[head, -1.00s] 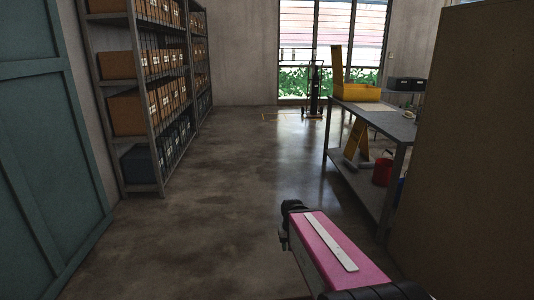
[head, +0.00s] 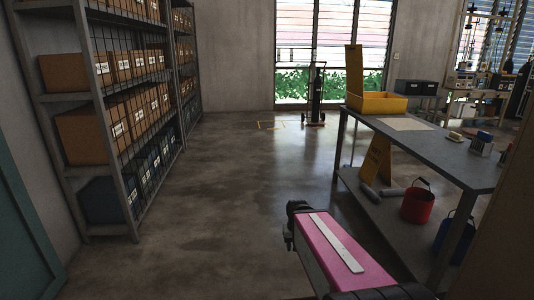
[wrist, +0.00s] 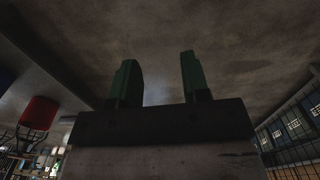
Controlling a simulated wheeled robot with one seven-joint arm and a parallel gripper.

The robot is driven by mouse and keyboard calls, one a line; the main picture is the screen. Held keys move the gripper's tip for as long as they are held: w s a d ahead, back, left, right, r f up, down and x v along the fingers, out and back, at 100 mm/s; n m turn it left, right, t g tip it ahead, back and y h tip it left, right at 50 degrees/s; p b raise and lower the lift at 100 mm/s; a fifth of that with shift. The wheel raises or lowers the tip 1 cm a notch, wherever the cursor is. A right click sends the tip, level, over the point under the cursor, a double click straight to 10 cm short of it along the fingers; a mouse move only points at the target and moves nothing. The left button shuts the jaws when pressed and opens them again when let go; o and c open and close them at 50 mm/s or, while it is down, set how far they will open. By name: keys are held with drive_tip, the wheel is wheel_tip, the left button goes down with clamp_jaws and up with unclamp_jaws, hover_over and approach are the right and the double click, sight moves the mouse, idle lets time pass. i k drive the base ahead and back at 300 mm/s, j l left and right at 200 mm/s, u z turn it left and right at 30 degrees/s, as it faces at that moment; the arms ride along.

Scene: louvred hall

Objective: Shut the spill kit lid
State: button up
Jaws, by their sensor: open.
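The spill kit is a yellow box (head: 378,103) on the far end of the grey table, right of centre in the head view. Its yellow lid (head: 354,70) stands upright at the box's left side, so the kit is open. My gripper (wrist: 156,80) shows in the wrist view with its two green fingers apart and nothing between them. In the head view my pink arm link is low in the middle, well short of the table, and the gripper's dark end (head: 292,220) is partly seen. The wrist view does not show the spill kit.
The grey table (head: 440,150) has a lower shelf with a red bucket (head: 417,205) and a yellow floor sign (head: 376,160). A shelf rack with boxes (head: 125,120) lines the left. A cylinder trolley (head: 316,95) stands by the window. The floor between is clear.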

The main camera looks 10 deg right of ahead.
sight(354, 52)
drive_tip(key=i+z, duration=0.25)
drive_tip(key=i, duration=0.3)
drive_tip(key=i+j+z, duration=0.25)
drive_tip(key=i, duration=0.35)
drive_tip(key=i+j+z, duration=0.25)
drive_tip(key=i, duration=0.3)
drive_tip(key=l, duration=0.1)
